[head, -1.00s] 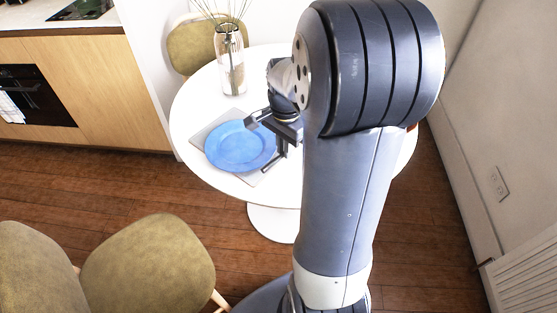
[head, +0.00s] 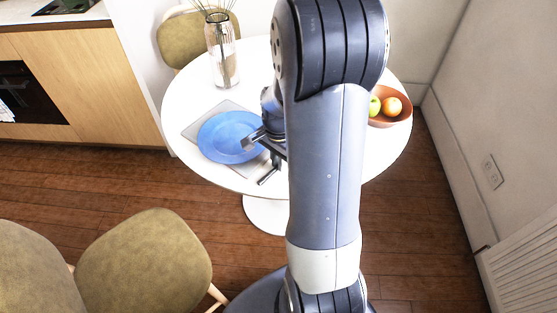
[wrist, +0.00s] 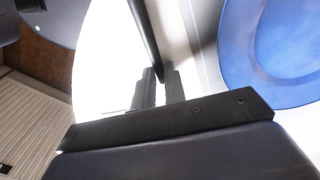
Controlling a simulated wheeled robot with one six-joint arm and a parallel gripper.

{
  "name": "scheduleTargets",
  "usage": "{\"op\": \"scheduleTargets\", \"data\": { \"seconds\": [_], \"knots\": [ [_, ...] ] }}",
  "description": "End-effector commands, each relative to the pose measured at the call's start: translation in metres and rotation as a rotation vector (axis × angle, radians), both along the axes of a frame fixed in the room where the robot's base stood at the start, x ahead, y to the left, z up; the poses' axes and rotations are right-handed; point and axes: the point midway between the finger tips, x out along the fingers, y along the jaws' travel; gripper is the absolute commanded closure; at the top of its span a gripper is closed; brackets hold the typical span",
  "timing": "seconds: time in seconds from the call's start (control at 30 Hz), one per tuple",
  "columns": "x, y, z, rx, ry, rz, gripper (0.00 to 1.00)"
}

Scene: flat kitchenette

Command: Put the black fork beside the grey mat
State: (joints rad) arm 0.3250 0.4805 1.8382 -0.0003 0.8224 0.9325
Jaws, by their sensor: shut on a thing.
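The grey mat (head: 190,133) lies on the white round table, with a blue plate (head: 226,138) on it. The plate also shows at the right of the wrist view (wrist: 262,52), with a strip of the mat beside it. My gripper (head: 262,158) is over the table at the right side of the plate. In the wrist view my gripper (wrist: 160,80) is shut on the black fork (wrist: 147,38), seen as a dark narrow bar running up from between the fingers.
A glass vase (head: 222,55) with stems stands at the back of the table (head: 190,90). A brown bowl (head: 400,112) with fruit stands at the right. Chairs (head: 150,262) stand around the table. The table's front edge is clear.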

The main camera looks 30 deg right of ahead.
Motion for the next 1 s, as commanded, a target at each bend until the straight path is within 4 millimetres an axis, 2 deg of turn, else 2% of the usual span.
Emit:
{"op": "scheduleTargets", "data": {
  "seconds": [0.03, 0.07, 0.3, 0.57, 0.67, 0.77, 1.0],
  "knots": [
    [0.0, 0.0, -0.003, 0.0, 0.0, 0.0, 1.0],
    [0.0, 0.0, -0.002, 0.0, 0.0, 0.0, 0.86],
    [0.0, 0.0, -0.002, 0.0, 0.0, 0.0, 0.67],
    [0.0, 0.0, -0.001, 0.0, 0.0, 0.0, 0.66],
    [0.0, 0.0, 0.006, -0.001, -0.001, 0.0, 0.66],
    [0.001, 0.0, 0.022, -0.002, -0.005, 0.0, 0.66],
    [0.001, 0.0, 0.075, -0.002, -0.006, 0.0, 0.66]
  ]
}}
